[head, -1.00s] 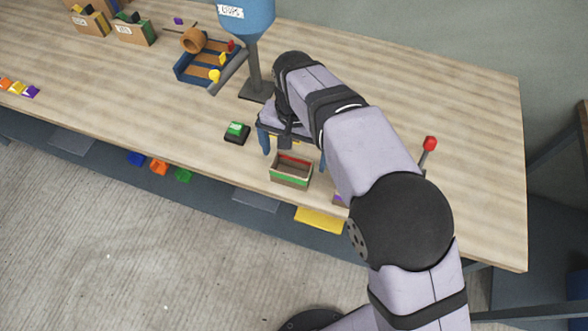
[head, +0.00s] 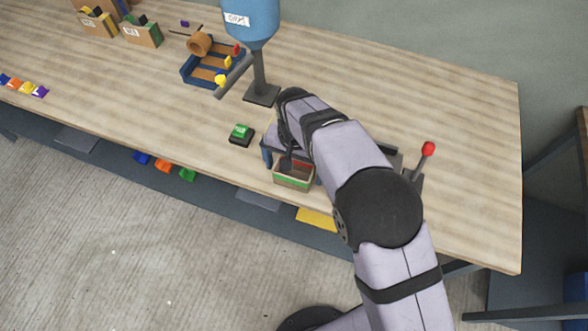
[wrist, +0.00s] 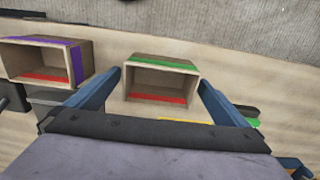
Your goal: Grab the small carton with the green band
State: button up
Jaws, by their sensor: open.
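The small open-topped carton with the green band (head: 293,182) stands near the front edge of the workbench. In the wrist view the green-band carton (wrist: 163,64) shows its open top, with red inside on one wall. My gripper (wrist: 158,82) is open, its blue fingers on either side of the carton in that view. Small gaps seem to show beside the carton; contact cannot be told. In the head view my wrist hides part of the carton and most of the fingers.
A similar carton with a purple band (wrist: 77,62) stands close by at the left in the wrist view. A green button on a black base (head: 240,135) is left of my gripper. A blue hopper on a stand (head: 250,22) and a red-knobbed lever (head: 428,149) are nearby.

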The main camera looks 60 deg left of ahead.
jog(key=shift+f, duration=0.65)
jog(key=shift+c, duration=0.6)
jog(key=c, duration=1)
jog(key=shift+r, duration=0.1)
notch_tip(320, 180, up, 10)
jog(key=b, duration=0.3)
